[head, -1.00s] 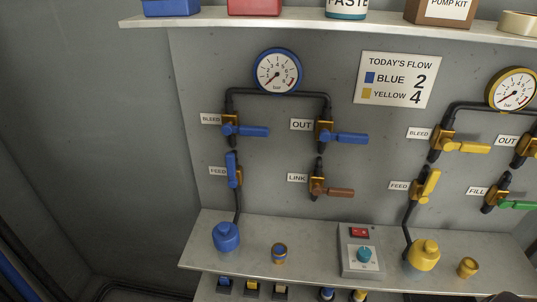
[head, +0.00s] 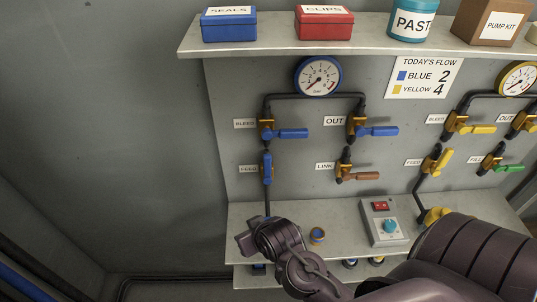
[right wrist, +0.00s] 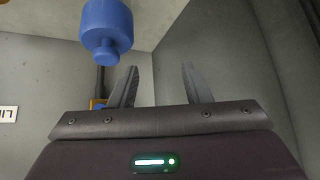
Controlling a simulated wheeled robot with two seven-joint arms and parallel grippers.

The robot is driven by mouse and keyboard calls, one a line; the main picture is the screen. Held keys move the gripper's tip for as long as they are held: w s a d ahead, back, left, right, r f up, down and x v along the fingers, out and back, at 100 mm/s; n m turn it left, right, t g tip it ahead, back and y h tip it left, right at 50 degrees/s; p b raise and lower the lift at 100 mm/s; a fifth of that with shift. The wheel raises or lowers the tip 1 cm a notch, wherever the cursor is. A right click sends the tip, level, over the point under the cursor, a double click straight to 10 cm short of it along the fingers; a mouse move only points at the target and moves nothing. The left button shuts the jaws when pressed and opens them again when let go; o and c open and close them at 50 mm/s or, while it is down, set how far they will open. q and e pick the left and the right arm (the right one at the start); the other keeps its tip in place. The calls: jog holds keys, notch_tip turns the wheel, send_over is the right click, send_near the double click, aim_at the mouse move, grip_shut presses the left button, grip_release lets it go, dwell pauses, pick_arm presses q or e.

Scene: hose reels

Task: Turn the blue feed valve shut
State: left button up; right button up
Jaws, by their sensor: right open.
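The blue feed valve (head: 267,168) is on the panel at the label FEED (head: 248,169). Its blue lever stands upright, in line with the black pipe. My right gripper (head: 243,238) is below the valve, in front of the shelf, and apart from the lever. In the right wrist view, my right gripper's fingers (right wrist: 157,85) are spread with nothing between them. That view appears upside down. My left gripper is not in view.
The blue bleed lever (head: 291,134) and blue out lever (head: 377,131) point right above. The brown link lever (head: 360,176) is to the right. The left wall is bare.

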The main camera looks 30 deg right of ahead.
jog(key=w+d+r+m+t+h, duration=0.3)
jog(key=w+t, duration=0.1)
jog(key=w, duration=0.2)
jog(key=m+t+h+p, duration=0.1)
jog(key=m+t+h, duration=0.25)
jog(key=h, duration=0.25)
send_near(267, 162)
jog(key=x, duration=0.4)
jog(key=shift+n+t, duration=0.25)
jog(key=shift+n, duration=0.2)
jog(key=p+x, duration=0.2)
jog(key=x, duration=0.4)
jog(key=shift+w+d+f, duration=0.1)
jog(key=shift+w+d, duration=0.25)
pick_arm(q)
jog(key=r, duration=0.2)
jog(key=a+r, duration=0.1)
jog(key=shift+w+r, duration=0.1)
jog(key=shift+w, duration=0.3)
pick_arm(e)
grip_shut()
